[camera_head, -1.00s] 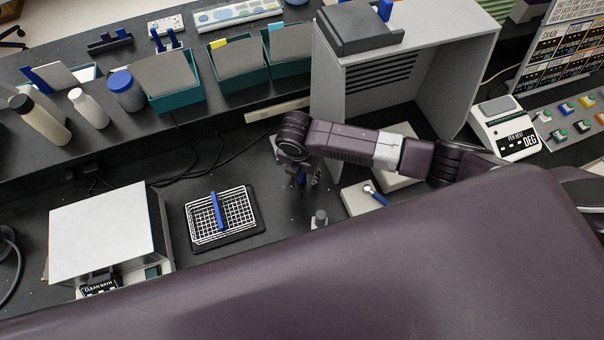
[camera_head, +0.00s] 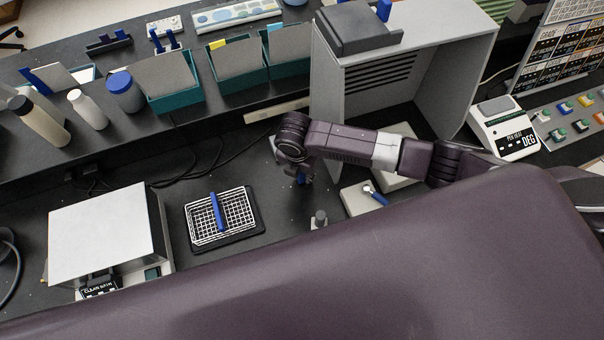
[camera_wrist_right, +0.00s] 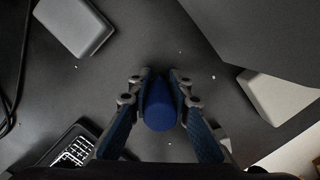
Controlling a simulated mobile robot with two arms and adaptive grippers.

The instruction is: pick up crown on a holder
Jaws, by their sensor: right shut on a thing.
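My right gripper (camera_head: 302,180) hangs over the dark bench between the wire basket and the grey hood; it also shows in the right wrist view (camera_wrist_right: 160,90). Its two fingers are shut on a blue holder (camera_wrist_right: 160,105), a rounded upright piece seen from above. A bit of the blue holder (camera_head: 307,179) shows below the wrist in the head view. I cannot make out a crown on it; that part is hidden or too small to tell. My left gripper is not in view.
A wire basket (camera_head: 236,222) with a blue handle stands on a black base to the left. A small grey post (camera_head: 319,219) stands in front. A pale block (camera_head: 358,202) with a blue-handled tool is at the right. The grey hood (camera_head: 330,85) rises behind.

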